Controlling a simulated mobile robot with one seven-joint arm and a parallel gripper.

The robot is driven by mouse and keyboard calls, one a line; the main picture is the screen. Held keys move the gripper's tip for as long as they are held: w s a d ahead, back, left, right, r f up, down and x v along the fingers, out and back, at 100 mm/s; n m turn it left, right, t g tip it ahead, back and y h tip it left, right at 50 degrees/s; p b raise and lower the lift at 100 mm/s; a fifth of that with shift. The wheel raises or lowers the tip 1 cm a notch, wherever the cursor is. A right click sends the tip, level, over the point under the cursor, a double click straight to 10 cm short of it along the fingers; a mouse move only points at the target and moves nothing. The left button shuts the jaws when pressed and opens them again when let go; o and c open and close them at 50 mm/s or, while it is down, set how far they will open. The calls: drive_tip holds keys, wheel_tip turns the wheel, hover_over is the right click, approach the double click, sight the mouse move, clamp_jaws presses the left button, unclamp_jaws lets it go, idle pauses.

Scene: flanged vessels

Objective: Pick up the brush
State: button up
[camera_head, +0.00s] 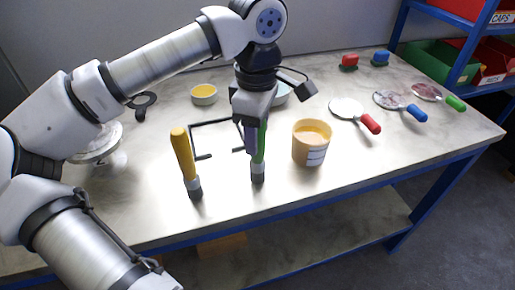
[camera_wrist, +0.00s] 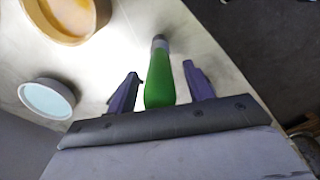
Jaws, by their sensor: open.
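A brush with a green handle (camera_head: 260,150) and a grey lower end stands upright near the table's front edge. In the wrist view its green handle (camera_wrist: 160,80) lies between my two purple fingers, with a gap on each side. My gripper (camera_head: 254,142) is open, pointing down over this brush, and partly hides its handle in the head view; it also shows in the wrist view (camera_wrist: 160,71). A second brush with a yellow handle (camera_head: 183,155) stands to the left, leaning slightly, clear of my gripper.
A tub with orange contents (camera_head: 310,147) stands close on the right. A black square frame (camera_head: 203,156) lies behind the brushes. A small yellow-filled bowl (camera_head: 204,95) and a pale blue-filled bowl (camera_wrist: 47,98) are farther back. Several round-headed paddles, including a red-handled one (camera_head: 369,123), lie at right.

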drive_tip(key=c, duration=1.1)
drive_tip(key=shift+o, duration=0.2)
drive_tip(key=shift+r, duration=0.15)
